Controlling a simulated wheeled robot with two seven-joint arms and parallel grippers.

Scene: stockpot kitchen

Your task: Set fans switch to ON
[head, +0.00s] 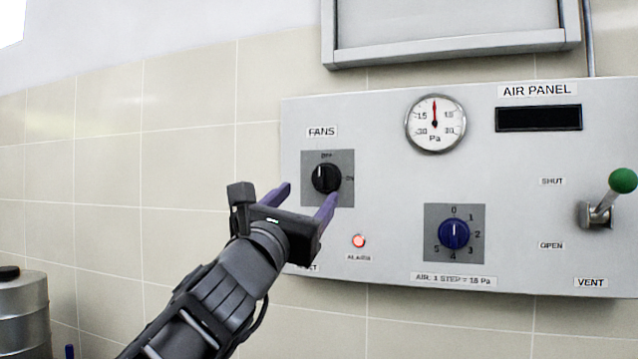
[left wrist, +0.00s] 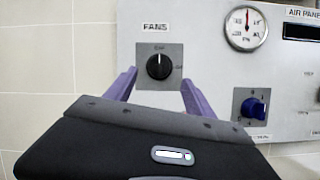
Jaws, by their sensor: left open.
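The fans switch (head: 326,178) is a black rotary knob on a grey plate under the FANS label, on the left of the air panel. Its white mark points up toward OFF; ON is at its right. It also shows in the left wrist view (left wrist: 159,66), mark upward, between and beyond the fingertips. My left gripper (head: 308,192) is open, with purple fingers, in front of the panel just below and left of the knob in the head view. The fingers appear apart from the knob. My right gripper is not in view.
The panel (head: 380,210) also carries a pressure gauge (head: 435,123), a blue step dial (head: 454,233), a lit red alarm lamp (head: 358,241) and a green-knobbed vent lever (head: 607,198). A metal pot (head: 24,310) stands at lower left. Tiled wall left of the panel is clear.

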